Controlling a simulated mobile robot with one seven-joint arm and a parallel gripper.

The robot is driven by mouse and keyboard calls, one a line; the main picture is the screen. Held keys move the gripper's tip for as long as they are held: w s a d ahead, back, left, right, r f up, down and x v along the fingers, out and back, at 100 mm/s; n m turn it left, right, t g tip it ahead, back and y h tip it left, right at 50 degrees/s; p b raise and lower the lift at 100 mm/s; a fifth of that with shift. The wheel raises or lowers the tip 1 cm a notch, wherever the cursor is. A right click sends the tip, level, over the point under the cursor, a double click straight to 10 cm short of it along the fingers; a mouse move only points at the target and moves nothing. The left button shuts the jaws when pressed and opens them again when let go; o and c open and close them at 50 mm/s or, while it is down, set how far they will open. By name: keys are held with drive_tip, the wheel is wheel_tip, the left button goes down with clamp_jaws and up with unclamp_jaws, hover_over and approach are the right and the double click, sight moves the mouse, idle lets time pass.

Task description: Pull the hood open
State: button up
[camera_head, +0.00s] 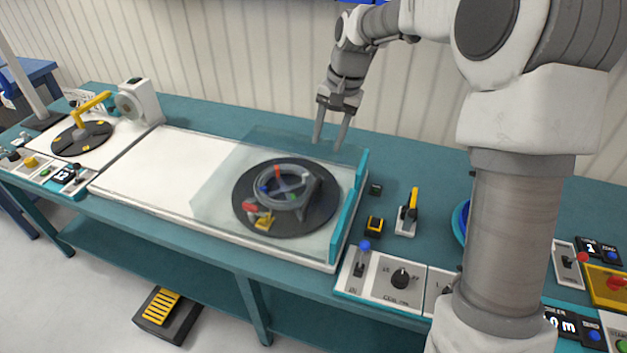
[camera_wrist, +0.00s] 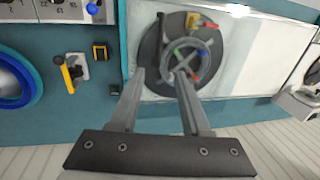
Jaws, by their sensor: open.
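The clear hood (camera_head: 215,190) stands over a dark round turntable (camera_head: 330,215) on the white bench plate. A teal upright bar (camera_head: 348,215) forms its right end. The turntable carries a grey ring with coloured knobs; it also shows in the wrist view (camera_wrist: 150,55). In the wrist view the teal bar (camera_wrist: 122,40) runs just left of the turntable. My gripper (camera_head: 330,146) is open and empty, pointing down near the hood's back edge, left of the teal bar's far end. In the wrist view my gripper (camera_wrist: 163,80) shows its two fingers apart. Whether a finger touches the hood cannot be told.
Right of the hood stand a yellow-handled lever (camera_head: 409,212), a yellow-black button (camera_head: 374,226) and a control panel with a blue-knobbed lever (camera_head: 363,260). A white plate (camera_head: 165,170) lies clear to the left. A ribbed wall stands behind the bench.

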sight(313, 190)
drive_tip(key=a+f, duration=0.1)
drive_tip(key=f, duration=0.4)
drive_tip(key=a+f, duration=0.1)
drive_tip(key=f, duration=0.4)
drive_tip(key=w+f, duration=0.1)
drive_tip(key=f, duration=0.4)
drive_tip(key=shift+a+f, duration=0.2)
drive_tip(key=shift+a, duration=0.2)
clamp_jaws()
drive_tip(key=shift+r, duration=0.1)
idle(0.4)
